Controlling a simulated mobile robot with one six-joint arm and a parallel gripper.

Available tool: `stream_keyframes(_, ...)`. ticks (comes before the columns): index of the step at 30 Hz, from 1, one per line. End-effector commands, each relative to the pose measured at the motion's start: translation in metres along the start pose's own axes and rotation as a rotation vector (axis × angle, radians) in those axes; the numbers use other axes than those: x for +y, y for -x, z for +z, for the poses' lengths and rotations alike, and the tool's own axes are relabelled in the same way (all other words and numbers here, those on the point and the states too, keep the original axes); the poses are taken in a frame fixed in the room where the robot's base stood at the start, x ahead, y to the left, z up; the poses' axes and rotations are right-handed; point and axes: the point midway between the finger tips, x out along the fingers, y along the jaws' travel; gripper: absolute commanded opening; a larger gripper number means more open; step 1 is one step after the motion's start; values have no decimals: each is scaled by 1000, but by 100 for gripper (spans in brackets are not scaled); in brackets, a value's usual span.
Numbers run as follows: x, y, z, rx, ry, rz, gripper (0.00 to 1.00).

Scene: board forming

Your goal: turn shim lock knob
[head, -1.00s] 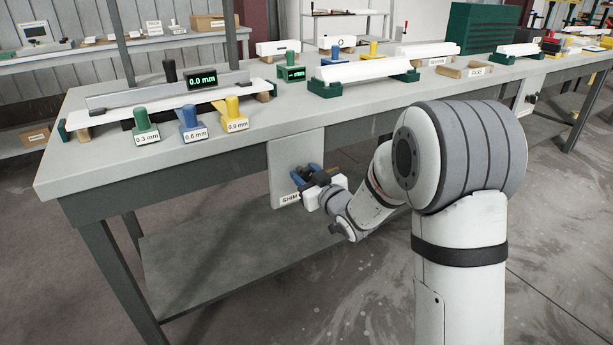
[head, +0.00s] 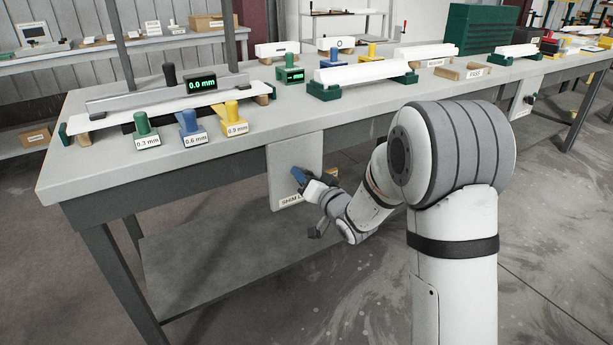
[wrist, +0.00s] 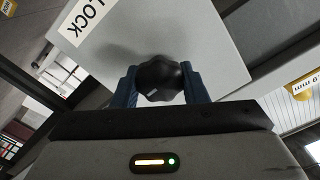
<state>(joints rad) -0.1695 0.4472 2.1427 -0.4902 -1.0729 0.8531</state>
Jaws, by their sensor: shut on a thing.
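The shim lock knob is a dark lobed knob (wrist: 160,80) on a light grey panel, seen in the wrist view. My gripper (wrist: 160,86) has its two blue fingers on either side of the knob and is shut on it. In the head view my gripper (head: 299,176) is at the panel (head: 290,150) on the bench's front, and it hides the knob. A label reading "SHIM" shows low on the panel, partly covered by my gripper. In the wrist view the panel is tilted, with the word "LOCK" (wrist: 87,14) at upper left.
Green, blue and yellow shims marked 0.3 mm (head: 146,132), 0.6 mm (head: 190,130) and 0.9 mm (head: 234,120) stand on the bench top above. A gauge (head: 201,83) reads 0.0 mm. A lower shelf (head: 210,260) lies beneath the bench.

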Motion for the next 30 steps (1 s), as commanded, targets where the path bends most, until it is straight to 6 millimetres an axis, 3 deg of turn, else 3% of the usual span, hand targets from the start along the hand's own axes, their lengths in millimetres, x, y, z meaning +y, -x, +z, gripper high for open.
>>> stream_keyframes(18,0,0,-2,4,-41,0,17)
stream_keyframes(19,0,0,-2,4,-41,0,42)
stream_keyframes(26,0,0,-1,2,-40,1,61)
stream_keyframes(30,1,0,-1,2,-40,1,61)
